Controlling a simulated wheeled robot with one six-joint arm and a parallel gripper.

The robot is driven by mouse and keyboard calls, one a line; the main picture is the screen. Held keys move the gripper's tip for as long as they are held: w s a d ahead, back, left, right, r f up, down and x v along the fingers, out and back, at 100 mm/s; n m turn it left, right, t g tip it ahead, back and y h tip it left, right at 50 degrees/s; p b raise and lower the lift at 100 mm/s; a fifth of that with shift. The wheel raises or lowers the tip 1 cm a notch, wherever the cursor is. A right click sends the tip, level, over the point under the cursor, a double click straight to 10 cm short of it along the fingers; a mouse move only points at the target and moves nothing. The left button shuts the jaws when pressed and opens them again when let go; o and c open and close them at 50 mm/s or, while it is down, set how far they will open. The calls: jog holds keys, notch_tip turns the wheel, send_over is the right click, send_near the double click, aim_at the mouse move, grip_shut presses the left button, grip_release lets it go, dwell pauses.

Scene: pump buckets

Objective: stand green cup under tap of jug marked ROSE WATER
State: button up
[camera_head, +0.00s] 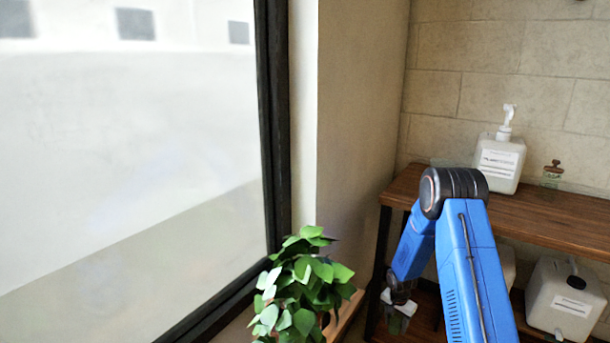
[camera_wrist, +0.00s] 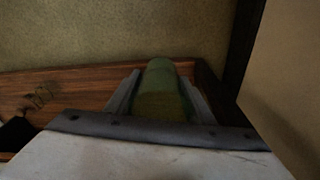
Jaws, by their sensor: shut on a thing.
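My gripper (camera_head: 399,303) is shut on the green cup (camera_head: 396,323), low in front of the left end of the shelf unit. In the wrist view the green cup (camera_wrist: 160,88) sits between the two fingers (camera_wrist: 160,100). A white jug (camera_head: 567,300) with a dark cap and a white label stands on the lower shelf at the right. Part of a second white jug (camera_head: 508,267) shows behind my arm. I cannot read either label, so I cannot tell which is ROSE WATER.
A wooden upper shelf (camera_head: 555,222) holds a white pump bottle (camera_head: 499,162) and a small stoppered glass jar (camera_head: 551,175). A leafy plant (camera_head: 305,285) stands left of my gripper, by the window (camera_head: 130,150). A dark shelf post (camera_head: 378,270) is close by my gripper.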

jog(key=s+a+r+n+y, duration=0.1)
jog(key=s+a+r+n, duration=0.3)
jog(key=a+n, duration=0.3)
jog(key=shift+s+a+r+n, duration=0.2)
jog(key=shift+s+r+n, duration=0.05)
jog(key=shift+s+n, duration=0.75)
jog(key=shift+w, duration=0.1)
